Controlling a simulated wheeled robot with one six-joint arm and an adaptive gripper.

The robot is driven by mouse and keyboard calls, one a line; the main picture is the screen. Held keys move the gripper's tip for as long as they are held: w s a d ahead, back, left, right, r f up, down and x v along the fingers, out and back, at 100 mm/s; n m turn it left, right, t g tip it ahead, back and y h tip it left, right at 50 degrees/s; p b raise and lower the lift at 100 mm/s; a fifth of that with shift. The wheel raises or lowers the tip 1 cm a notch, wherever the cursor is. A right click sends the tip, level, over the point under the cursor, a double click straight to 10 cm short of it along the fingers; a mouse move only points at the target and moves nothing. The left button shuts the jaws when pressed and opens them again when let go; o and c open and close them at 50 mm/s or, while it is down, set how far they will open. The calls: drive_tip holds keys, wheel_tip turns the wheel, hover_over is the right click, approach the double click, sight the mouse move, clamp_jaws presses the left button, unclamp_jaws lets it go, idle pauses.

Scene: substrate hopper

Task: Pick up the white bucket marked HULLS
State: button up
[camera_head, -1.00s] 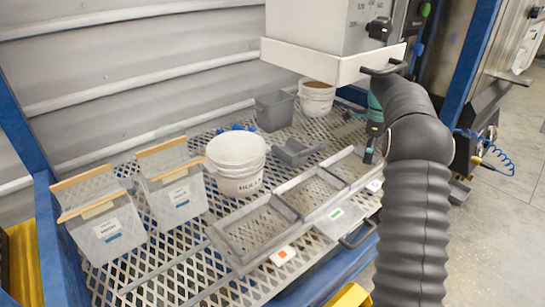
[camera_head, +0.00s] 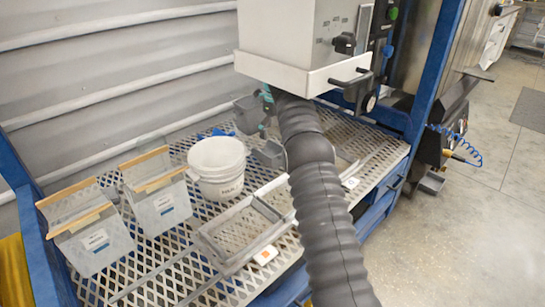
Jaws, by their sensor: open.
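The white bucket (camera_head: 218,168) stands upright on the perforated metal bench, left of the picture's middle. Dark lettering shows on its front, blurred in this view. Its rim is open at the top. My gripper (camera_head: 265,123) is at the far side of the bench, up and to the right of the bucket and apart from it.
Two clear bins with wooden edges (camera_head: 88,230) (camera_head: 157,192) stand left of the bucket. A grey bin (camera_head: 246,113) is behind. The white-lipped hopper (camera_head: 300,75) overhangs the back of the bench.

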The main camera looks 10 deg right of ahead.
sight(276, 158)
wheel_tip(276, 158, down, 7)
drive_tip(key=shift+r+b, duration=0.1)
drive_tip(key=shift+b, duration=0.4)
drive_tip(key=shift+s+d+f, duration=0.15)
drive_tip(key=shift+f, duration=2.5)
drive_tip(key=c, duration=1.1)
